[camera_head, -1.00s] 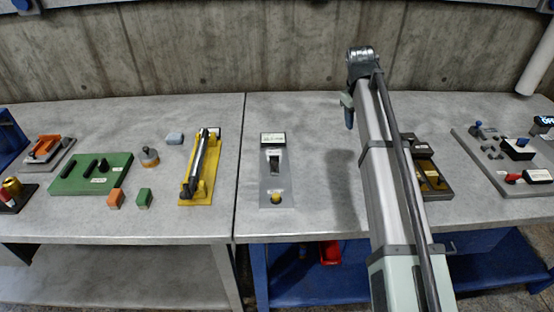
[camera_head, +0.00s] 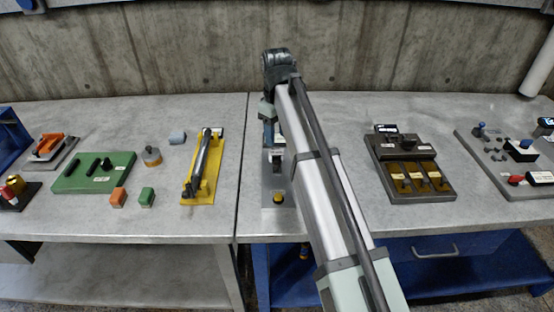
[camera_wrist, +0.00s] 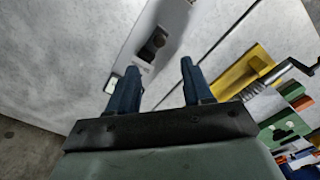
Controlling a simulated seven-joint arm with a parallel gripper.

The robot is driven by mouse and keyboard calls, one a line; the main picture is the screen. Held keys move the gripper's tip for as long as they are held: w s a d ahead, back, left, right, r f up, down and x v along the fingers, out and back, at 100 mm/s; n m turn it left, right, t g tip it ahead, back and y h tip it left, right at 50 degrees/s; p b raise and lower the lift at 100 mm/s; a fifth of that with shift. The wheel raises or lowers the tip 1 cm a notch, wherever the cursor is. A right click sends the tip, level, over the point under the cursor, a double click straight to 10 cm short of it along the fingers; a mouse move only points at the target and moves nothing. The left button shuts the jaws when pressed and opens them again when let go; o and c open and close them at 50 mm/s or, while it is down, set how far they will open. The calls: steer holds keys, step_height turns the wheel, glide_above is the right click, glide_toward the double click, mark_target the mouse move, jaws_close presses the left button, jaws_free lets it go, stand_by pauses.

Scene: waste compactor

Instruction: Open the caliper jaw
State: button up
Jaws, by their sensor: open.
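No part is clearly marked as a caliper; I cannot tell which fixture has the caliper jaw. A narrow grey plate (camera_head: 268,182) lies on the bench, with a dark raised part (camera_head: 276,157) in its middle and a yellow knob (camera_head: 279,198) at its near end. My gripper (camera_head: 269,132) is above the plate's far end, and my arm hides part of the plate. In the wrist view my gripper (camera_wrist: 158,82) has two blue fingers spread apart with nothing between them. The dark part (camera_wrist: 153,45) shows beyond the fingertips, apart from them.
A yellow-based fixture (camera_head: 197,188) with a dark bar stands to the left. A green board (camera_head: 75,180) and small blocks lie farther left. A dark tray fixture (camera_head: 440,185) and a grey control board (camera_head: 490,160) are to the right. Bare bench lies right of my arm.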

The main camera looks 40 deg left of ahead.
mark_target(277, 163)
step_height(277, 163, down, 10)
steer(key=shift+f, duration=0.15)
stand_by(0.3)
jaws_close()
stand_by(0.5)
steer(key=shift+d, duration=0.1)
